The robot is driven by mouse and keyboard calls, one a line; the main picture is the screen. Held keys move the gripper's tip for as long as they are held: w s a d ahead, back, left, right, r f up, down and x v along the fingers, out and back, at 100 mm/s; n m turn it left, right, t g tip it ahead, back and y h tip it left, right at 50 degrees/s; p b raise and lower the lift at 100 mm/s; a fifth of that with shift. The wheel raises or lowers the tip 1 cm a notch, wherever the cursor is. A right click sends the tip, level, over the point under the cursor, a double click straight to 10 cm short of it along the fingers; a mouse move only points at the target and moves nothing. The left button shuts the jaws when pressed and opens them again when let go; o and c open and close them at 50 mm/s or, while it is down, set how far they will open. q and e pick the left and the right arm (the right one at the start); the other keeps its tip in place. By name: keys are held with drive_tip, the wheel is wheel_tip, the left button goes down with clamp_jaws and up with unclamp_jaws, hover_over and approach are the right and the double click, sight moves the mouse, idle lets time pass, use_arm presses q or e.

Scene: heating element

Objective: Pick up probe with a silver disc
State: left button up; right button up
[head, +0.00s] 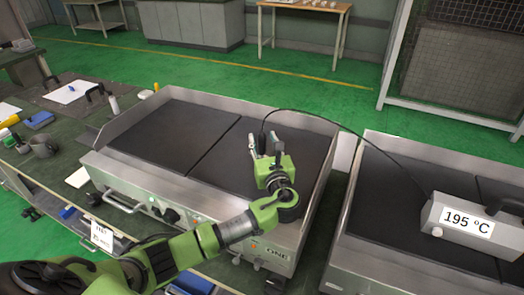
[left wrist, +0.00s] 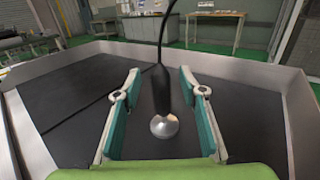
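The probe has a black handle (head: 262,143) and a black cable running up from it. In the left wrist view the handle (left wrist: 160,88) is upright, with the silver disc (left wrist: 164,127) at its lower end. The disc is hidden in the head view. My left gripper (head: 265,147) is over the right half of the left griddle (head: 222,157). In the left wrist view its fingers (left wrist: 160,76) are spread on both sides of the handle, with a gap at each side. I cannot tell whether the disc touches the plate. My right gripper is not in view.
The cable (head: 345,128) arcs right to a grey display box (head: 462,222) reading 195 °C on a second griddle (head: 390,200). Raised metal walls edge the left griddle. A cluttered bench (head: 60,150) stands at left. The left griddle's dark plate is otherwise clear.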

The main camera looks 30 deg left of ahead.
use_arm(q)
drive_tip(key=x, duration=0.2)
drive_tip(key=shift+w+a+f, duration=0.1)
drive_tip(key=shift+w+a, duration=0.1)
drive_tip(key=shift+w, duration=0.05)
clamp_jaws()
